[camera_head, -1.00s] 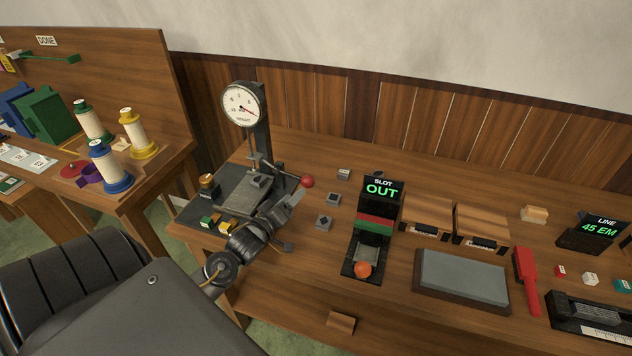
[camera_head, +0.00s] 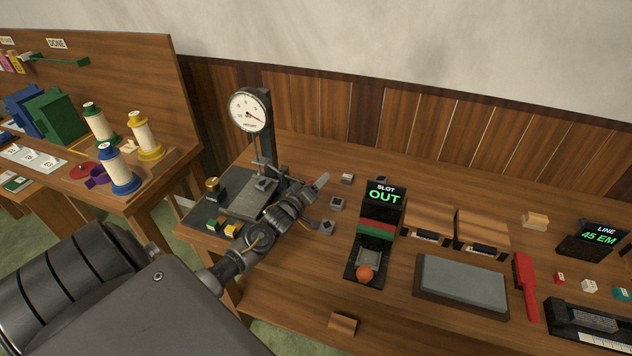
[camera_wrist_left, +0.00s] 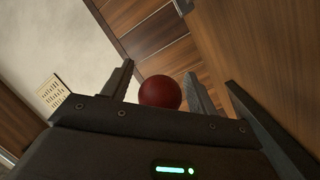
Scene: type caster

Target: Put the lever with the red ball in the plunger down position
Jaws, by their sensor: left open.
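The gauge stand (camera_head: 267,144) with its round white dial (camera_head: 249,110) stands at the back left of the bench; its lever carries the red ball. In the left wrist view the red ball (camera_wrist_left: 160,92) sits between the two fingers, with no clear grip on it. My left gripper (camera_head: 314,184) is open at the right side of the stand, at the lever's end. In the head view the gripper covers most of the ball and lever, so the lever's angle cannot be told. My right gripper is not in view.
Small grey blocks (camera_head: 338,203) lie just right of the gripper. The SLOT OUT display (camera_head: 384,195) has an orange ball (camera_head: 365,274) in front of it. Thread spools (camera_head: 122,170) stand on the left table.

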